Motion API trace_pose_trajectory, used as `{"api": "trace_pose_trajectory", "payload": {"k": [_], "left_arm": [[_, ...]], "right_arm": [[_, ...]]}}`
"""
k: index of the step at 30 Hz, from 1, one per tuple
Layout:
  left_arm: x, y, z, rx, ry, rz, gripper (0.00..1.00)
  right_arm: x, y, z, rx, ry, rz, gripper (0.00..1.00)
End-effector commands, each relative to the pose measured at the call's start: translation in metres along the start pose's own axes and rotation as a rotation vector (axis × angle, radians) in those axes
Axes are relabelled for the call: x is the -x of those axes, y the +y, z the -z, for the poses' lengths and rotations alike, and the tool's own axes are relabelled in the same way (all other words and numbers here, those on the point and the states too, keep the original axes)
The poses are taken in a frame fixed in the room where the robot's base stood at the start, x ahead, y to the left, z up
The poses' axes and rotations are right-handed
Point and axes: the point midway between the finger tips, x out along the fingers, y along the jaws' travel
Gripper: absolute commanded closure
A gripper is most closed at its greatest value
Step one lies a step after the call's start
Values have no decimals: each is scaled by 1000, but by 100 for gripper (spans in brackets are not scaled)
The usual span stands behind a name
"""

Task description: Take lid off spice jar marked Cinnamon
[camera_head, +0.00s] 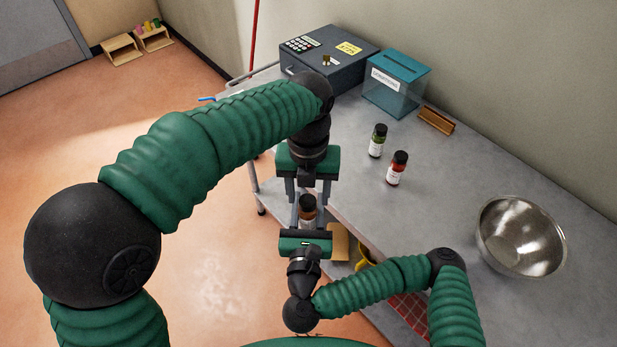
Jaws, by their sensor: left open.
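A brown spice jar (307,208) shows between my two grippers, in front of the table's near edge. No label on it can be read, so I cannot tell whether it is marked Cinnamon. My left gripper (308,192) points down from above, open, with one finger on each side above the jar's top. My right gripper (306,230) is just below the jar in the picture. Its fingertips are hidden, so its hold on the jar is unclear. A green jar (377,142) and a red jar (396,170), both with black lids, stand upright on the table.
The grey table (440,200) holds a metal bowl (521,236) at right, a clear donations box (397,84), a dark cash box (328,58) and a small brown holder (436,120) at the back. Bare tabletop lies between the jars and the bowl. A lower shelf shows underneath.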

Motion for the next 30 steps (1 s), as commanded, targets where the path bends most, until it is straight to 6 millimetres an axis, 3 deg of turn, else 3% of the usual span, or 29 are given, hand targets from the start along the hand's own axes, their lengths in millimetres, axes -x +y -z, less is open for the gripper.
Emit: {"api": "trace_pose_trajectory", "payload": {"k": [4,11,23,30], "left_arm": [[-12,0,0,1,0,0,48],[-13,0,0,1,-1,0,48],[-13,0,0,1,-1,1,99],[-13,-1,0,38,-1,2,100]], "right_arm": [[0,0,0,0,-1,0,100],[0,0,0,0,-1,0,100],[0,0,0,0,-1,-1,100],[0,0,0,0,-1,-2,100]]}}
